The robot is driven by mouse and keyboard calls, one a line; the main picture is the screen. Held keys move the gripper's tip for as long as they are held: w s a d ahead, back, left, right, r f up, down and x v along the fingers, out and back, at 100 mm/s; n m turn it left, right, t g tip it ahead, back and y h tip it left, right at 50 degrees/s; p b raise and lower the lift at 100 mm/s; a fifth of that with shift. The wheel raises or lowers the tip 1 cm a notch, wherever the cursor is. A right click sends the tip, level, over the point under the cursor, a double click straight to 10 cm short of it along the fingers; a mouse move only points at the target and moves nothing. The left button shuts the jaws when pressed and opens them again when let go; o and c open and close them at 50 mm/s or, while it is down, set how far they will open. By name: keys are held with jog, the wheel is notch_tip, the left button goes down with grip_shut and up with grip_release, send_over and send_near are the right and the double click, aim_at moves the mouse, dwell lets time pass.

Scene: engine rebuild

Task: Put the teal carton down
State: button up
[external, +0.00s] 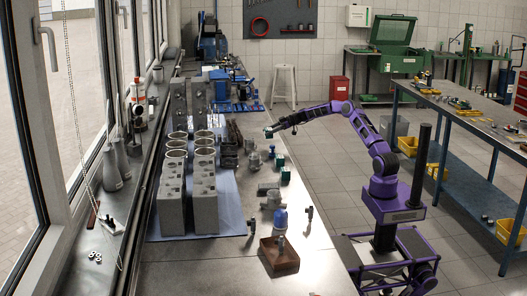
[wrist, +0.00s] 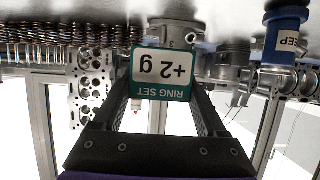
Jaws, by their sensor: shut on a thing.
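The teal carton (wrist: 162,74), with a white label reading "RING SET +2 g", is between the fingers of my gripper (wrist: 163,92) in the wrist view. The label reads upside down there. My gripper is shut on the carton. In the external view my gripper (external: 273,130) is stretched out to the left, over the right edge of the long workbench (external: 225,262), with the small carton (external: 268,133) at its tip. The carton appears held above the bench top; the exact gap cannot be told.
Other teal boxes (external: 285,175) stand on the bench's right side. Grey engine blocks (external: 203,205) fill its left. A blue-topped part (external: 281,217) and a brown tray (external: 279,254) stand near the front. Bare bench top shows between parts. A second bench (external: 470,125) stands at right.

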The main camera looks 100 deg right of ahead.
aim_at(268, 129)
notch_tip(268, 129, up, 4)
jog(key=shift+f, duration=0.15)
jog(key=shift+w+a, duration=0.2)
jog(key=w+a+n+g+y, duration=0.1)
jog(key=w+a+n+y, duration=0.1)
jog(key=w+a, duration=0.65)
jog(key=w+a+n+y, duration=0.25)
jog(key=w+a, duration=0.25)
jog(key=a, duration=0.6)
jog(key=w+a+n+g+y, duration=0.1)
jog(key=w+a+n+y, duration=0.15)
jog(key=w+a, duration=0.6)
jog(key=w+a+n+g+y, duration=0.2)
jog(key=a+n+g+y, duration=0.35)
jog(key=a, duration=3.35)
jog(key=shift+n+g, duration=0.35)
jog(key=f, duration=0.9)
jog(key=shift+s+a+f, duration=0.2)
jog(key=shift+a+f, duration=0.1)
jog(key=shift+f, duration=0.1)
